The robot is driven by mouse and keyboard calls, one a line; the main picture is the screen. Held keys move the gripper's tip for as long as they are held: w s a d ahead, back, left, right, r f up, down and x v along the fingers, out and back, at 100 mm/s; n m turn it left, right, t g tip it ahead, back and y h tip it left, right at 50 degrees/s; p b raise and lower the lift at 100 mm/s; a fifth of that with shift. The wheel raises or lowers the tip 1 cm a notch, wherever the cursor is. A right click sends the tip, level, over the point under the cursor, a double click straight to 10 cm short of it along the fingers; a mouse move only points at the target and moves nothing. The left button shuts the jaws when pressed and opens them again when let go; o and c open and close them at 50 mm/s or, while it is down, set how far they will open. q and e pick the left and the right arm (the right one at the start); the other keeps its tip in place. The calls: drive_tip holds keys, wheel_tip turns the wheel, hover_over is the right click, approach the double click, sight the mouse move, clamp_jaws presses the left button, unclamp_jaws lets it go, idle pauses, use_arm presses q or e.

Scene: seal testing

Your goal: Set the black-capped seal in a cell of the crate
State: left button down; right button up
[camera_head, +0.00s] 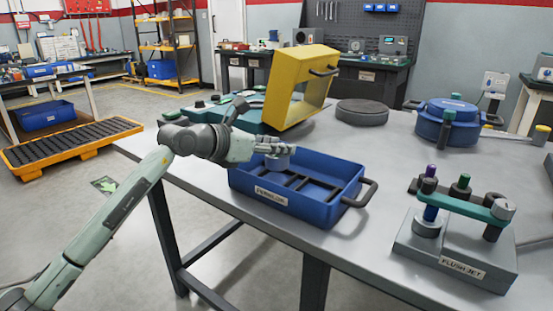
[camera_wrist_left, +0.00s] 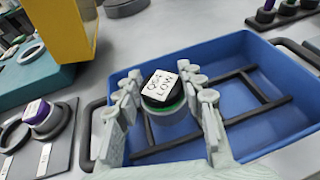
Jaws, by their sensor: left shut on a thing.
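The seal (camera_head: 277,162) is a short grey cylinder in the head view, between my left fingers. In the left wrist view the seal (camera_wrist_left: 160,90) has a black cap, a green ring and a white label reading "Q64 LOW". My left gripper (camera_head: 282,149) is shut on it and holds it over the left back part of the blue crate (camera_head: 270,201). Black dividers part the crate floor into cells; the crate also fills the right of the left wrist view (camera_wrist_left: 268,128). I cannot tell whether the seal's base touches anything. My right gripper is not in view.
A yellow frame (camera_head: 299,60) with a handle stands behind the crate. The flush-jet stand (camera_head: 455,250) is at right; a round blue vessel (camera_head: 446,124) and a dark disc (camera_head: 362,112) are behind. A purple-capped piece (camera_wrist_left: 40,112) shows left of the crate in the wrist view.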

sight(268, 159)
use_arm(q)
wheel_tip(268, 159, down, 3)
drive_tip(key=shift+r, duration=0.2)
drive_tip(key=shift+f, duration=0.4)
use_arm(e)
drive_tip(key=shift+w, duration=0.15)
use_arm(q)
drive_tip(key=shift+f, duration=0.15)
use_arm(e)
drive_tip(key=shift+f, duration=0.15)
use_arm(q)
drive_tip(key=c, duration=1.2)
unclamp_jaws()
drive_tip(key=shift+o, duration=1.4)
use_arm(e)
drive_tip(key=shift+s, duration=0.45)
